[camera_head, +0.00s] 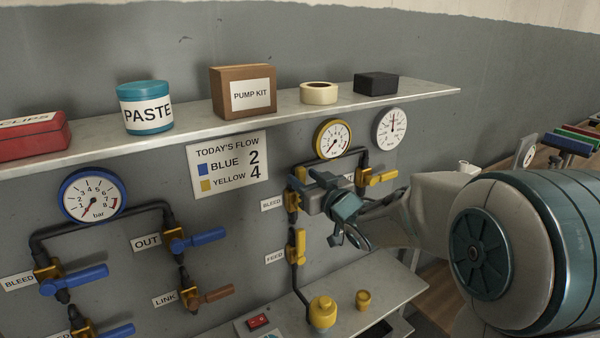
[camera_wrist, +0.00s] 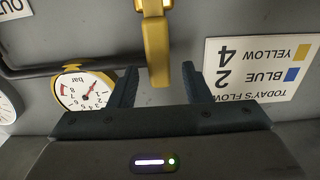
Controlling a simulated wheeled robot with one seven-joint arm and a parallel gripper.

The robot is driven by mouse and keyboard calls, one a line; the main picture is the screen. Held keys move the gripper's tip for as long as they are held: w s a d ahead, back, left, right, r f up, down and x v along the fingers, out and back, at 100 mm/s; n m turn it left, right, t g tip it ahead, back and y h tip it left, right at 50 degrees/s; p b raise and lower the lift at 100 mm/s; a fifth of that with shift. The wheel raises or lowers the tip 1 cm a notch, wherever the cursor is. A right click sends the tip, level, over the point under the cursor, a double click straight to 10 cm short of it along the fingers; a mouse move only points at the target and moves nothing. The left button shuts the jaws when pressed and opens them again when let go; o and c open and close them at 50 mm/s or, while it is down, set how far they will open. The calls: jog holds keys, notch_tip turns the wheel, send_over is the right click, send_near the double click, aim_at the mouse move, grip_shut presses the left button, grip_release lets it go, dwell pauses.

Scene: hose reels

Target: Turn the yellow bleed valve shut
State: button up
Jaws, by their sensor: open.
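The yellow bleed valve (camera_head: 292,201) is on the wall pipe beside its BLEED label (camera_head: 272,204), below the yellow-rimmed gauge (camera_head: 333,139). My gripper (camera_head: 335,200) is in front of it and hides much of its lever in the head view. In the wrist view a yellow lever (camera_wrist: 156,50) comes down from the top edge, its free end between the fingers of my gripper (camera_wrist: 160,85). The gripper is open, with a gap visible on both sides of the lever. The yellow gauge (camera_wrist: 85,91) shows upside down at left.
Another yellow valve (camera_head: 378,177) is right of the bleed valve; the yellow FEED valve (camera_head: 297,246) is below. Blue valves (camera_head: 80,280) are at left. A shelf (camera_head: 280,112) with several items runs above. A yellow knob (camera_head: 322,312) and yellow cup (camera_head: 363,300) stand on the lower ledge.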

jog(key=shift+x, duration=1.35)
grip_shut()
